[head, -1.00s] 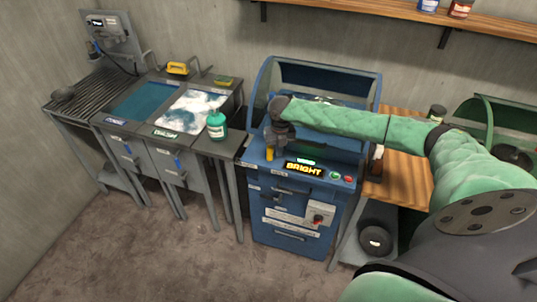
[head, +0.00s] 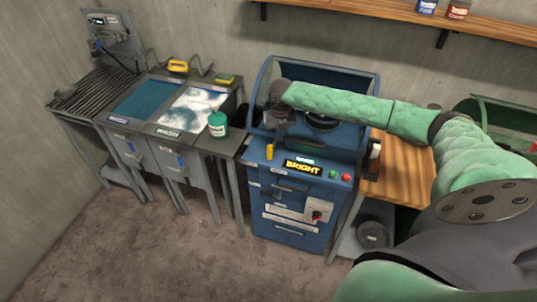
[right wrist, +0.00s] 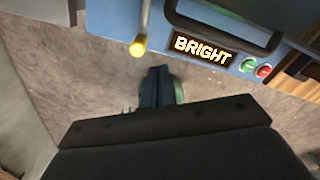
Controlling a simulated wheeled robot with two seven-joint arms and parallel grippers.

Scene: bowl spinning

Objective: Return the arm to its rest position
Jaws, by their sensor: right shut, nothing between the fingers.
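My right arm (head: 345,104) reaches in from the right in the head view. Its dark right gripper (head: 276,134) hangs over the front left part of the blue machine (head: 290,222), and the arm crosses in front of the raised hood. In the right wrist view the fingers of my right gripper (right wrist: 160,86) are together with nothing between them, over bare floor below the machine's front edge in the picture. A yellow knob (right wrist: 138,46) and a lit BRIGHT display (right wrist: 203,50) show near them, apart from the fingers. My left gripper is not in view.
A green tub (head: 217,125) stands on the counter left of the machine, near two basins. A wooden table (head: 402,170) stands at the right, with a green machine (head: 500,120) behind my arm. A wall shelf (head: 390,12) runs above. The floor in front is clear.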

